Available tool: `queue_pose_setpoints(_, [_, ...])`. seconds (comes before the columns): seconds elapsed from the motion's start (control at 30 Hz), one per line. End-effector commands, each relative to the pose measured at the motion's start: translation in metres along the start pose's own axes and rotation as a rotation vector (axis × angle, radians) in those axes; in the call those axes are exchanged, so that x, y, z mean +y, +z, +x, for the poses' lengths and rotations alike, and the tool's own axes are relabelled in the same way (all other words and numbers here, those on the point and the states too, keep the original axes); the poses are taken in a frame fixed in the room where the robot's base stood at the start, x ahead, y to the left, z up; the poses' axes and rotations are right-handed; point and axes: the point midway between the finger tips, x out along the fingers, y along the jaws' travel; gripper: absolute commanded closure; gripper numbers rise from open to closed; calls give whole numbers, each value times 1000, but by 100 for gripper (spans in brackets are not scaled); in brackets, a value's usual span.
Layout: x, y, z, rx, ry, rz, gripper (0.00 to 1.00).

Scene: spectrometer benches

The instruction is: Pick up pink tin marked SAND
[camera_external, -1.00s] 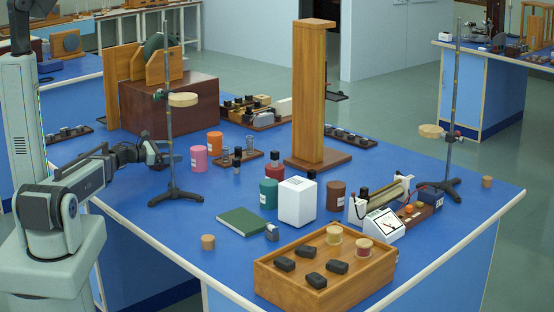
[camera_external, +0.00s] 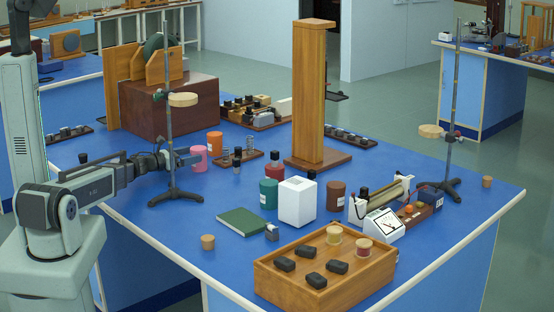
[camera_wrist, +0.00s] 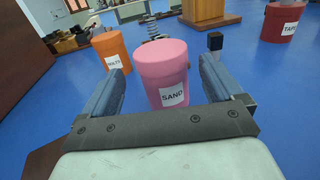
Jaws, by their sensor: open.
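The pink tin (camera_wrist: 163,68) stands upright on the blue bench, its white SAND label facing the wrist camera. My gripper (camera_wrist: 160,72) is open, with one blue-grey finger on each side of the tin in the wrist view. The tin looks to be between or just beyond the fingertips; contact is not visible. In the external view the pink tin (camera_external: 198,158) is partly hidden by my gripper (camera_external: 190,160), which reaches it from the left.
An orange tin (camera_wrist: 111,49) stands close to the left finger in the wrist view. A retort stand (camera_external: 172,130) rises right beside my gripper. A red tin (camera_wrist: 281,22) is farther off.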

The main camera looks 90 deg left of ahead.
Motion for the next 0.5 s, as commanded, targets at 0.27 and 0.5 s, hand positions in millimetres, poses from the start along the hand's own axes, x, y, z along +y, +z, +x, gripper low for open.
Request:
queue_pose_setpoints(0.27, [0, -1, 13, 0, -1, 0, 7])
queue_pose_setpoints(0.5, [-2, -3, 44, -1, -1, -1, 7])
